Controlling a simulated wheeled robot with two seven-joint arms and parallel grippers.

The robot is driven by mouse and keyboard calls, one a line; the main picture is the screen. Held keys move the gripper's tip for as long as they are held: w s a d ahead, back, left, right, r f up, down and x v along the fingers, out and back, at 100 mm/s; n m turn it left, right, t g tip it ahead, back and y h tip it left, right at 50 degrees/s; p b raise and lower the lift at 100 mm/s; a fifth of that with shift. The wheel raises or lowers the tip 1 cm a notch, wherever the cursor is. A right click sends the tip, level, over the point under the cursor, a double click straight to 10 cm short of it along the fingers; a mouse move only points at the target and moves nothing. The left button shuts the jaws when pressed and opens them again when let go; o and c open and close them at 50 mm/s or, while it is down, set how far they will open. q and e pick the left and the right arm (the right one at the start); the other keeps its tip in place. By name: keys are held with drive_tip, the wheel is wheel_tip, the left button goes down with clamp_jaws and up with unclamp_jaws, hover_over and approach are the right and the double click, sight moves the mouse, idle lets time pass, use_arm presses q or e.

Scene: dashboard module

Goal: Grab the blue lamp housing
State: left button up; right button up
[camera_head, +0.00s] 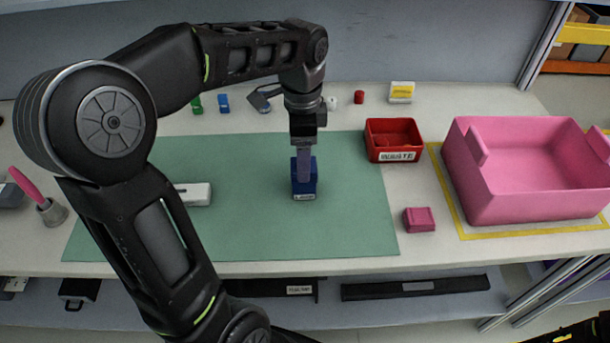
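The blue lamp housing (305,187) appears to be the dark blue, box-shaped part with a white label on its front, on the green mat. My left gripper (303,172) points straight down at it. Its fingers overlap the housing's upper part and hide some of it. The fingers show edge-on, so I cannot tell whether they touch the housing or are closed. My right gripper is out of view; only a dark bit of my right arm shows at the bottom right corner.
A red bin (393,124) and a pink block (419,220) stand right of the green mat (350,225). A large pink crate (520,207) is farther right. A white part (195,194) lies left, partly behind my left arm. Small coloured parts line the back.

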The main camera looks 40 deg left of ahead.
use_arm(q)
drive_tip(key=shift+f, duration=0.85)
drive_tip(key=shift+w+d+f+p, duration=0.1)
drive_tip(key=shift+f+p, duration=0.2)
drive_tip(key=shift+f, duration=2.3)
drive_tip(key=shift+c, duration=0.5)
drive_tip(key=c, duration=1.5)
drive_tip(key=shift+r, duration=0.1)
wheel_tip(320, 180, up, 10)
drive_tip(key=shift+f, duration=0.1)
